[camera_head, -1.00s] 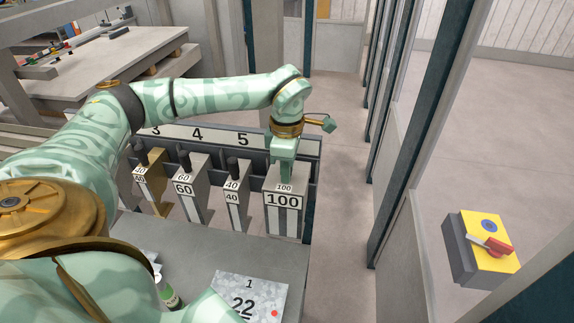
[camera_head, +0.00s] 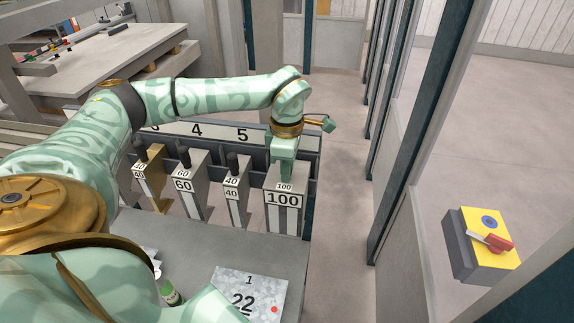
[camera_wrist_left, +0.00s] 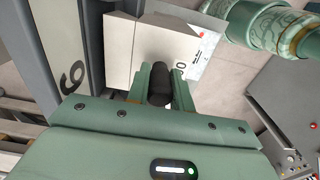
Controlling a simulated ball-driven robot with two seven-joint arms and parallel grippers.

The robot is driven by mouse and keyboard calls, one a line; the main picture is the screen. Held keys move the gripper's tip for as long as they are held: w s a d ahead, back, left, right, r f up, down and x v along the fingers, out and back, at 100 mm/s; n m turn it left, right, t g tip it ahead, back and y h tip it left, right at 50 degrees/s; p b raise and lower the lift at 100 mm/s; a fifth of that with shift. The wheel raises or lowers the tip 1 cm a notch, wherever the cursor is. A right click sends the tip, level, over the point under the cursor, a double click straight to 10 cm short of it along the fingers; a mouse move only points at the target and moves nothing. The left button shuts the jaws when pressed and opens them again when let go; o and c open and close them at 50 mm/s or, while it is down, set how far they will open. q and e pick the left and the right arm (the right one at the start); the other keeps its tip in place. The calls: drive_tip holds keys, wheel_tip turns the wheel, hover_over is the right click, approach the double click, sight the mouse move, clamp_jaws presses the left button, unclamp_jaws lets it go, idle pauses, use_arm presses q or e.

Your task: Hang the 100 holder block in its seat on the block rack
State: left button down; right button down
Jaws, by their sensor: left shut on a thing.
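The 100 holder block (camera_head: 284,215) is a grey block with white 100 labels, upright at the right end of the block rack (camera_head: 215,133). My left gripper (camera_head: 283,172) comes down from above and is shut on the block's handle. In the left wrist view, the fingers (camera_wrist_left: 160,88) stand on both sides of the black handle, and the pale block (camera_wrist_left: 150,48) lies beyond it, close beside the rack's numbered rail (camera_wrist_left: 71,70). Whether the block bears on its seat is hidden. My right gripper is not in view.
Blocks labelled 60 (camera_head: 186,186) and 40 (camera_head: 235,190) and a brass-coloured block (camera_head: 151,180) hang to the left. A grey table (camera_head: 225,245) with a card marked 22 (camera_head: 248,294) is in front. A yellow switch box (camera_head: 484,243) stands at right.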

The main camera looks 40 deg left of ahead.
use_arm(q)
drive_tip(key=shift+f, duration=0.2)
drive_tip(key=c, duration=1.1)
unclamp_jaws()
drive_tip(key=shift+c, duration=0.2)
wheel_tip(320, 180, up, 16)
drive_tip(key=shift+r, duration=0.15)
